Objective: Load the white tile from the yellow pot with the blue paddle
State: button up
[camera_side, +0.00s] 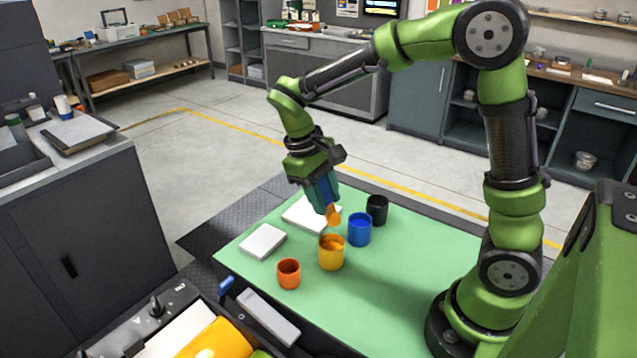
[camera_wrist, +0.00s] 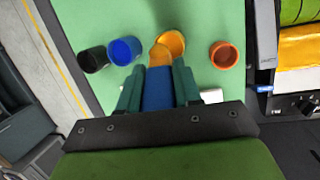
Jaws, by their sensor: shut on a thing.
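My gripper (camera_side: 322,188) is shut on the blue paddle (camera_wrist: 158,90), which points down and carries orange-yellow colour on its tip (camera_side: 333,214). The tip is above the mat, higher than and a little behind the yellow pot (camera_side: 331,253) in the side view. In the wrist view the tip overlaps the near rim of the yellow pot (camera_wrist: 174,38). One white tile (camera_side: 263,242) lies left of the pot. A second white tile (camera_side: 298,213) lies behind, partly hidden by the gripper and paddle. In the wrist view a white corner (camera_wrist: 212,95) shows beside a finger.
A blue pot (camera_side: 359,231) and a black pot (camera_side: 377,209) stand right of the yellow pot, and an orange-red pot (camera_side: 289,274) stands left of it. The green mat (camera_side: 420,250) is clear to the right. A grey slab (camera_side: 268,317) lies along its front edge.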

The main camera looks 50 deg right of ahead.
jog(key=shift+d+f, duration=0.15)
jog(key=shift+d, duration=0.05)
jog(key=w+d+f+t+h, duration=0.25)
jog(key=w+d, duration=0.55)
jog(key=w, duration=0.4)
jog(key=shift+n+y, duration=0.3)
jog(key=shift+y, duration=0.15)
jog(key=shift+a+x, duration=0.1)
jog(key=shift+x, duration=1.25)
jog(key=shift+a+x, duration=0.15)
jog(key=shift+x, duration=1.15)
jog(key=shift+s+f, duration=0.2)
jog(key=shift+f, duration=0.35)
jog(key=shift+r, duration=0.1)
notch_tip(320, 180, up, 5)
jog(key=shift+f, duration=0.1)
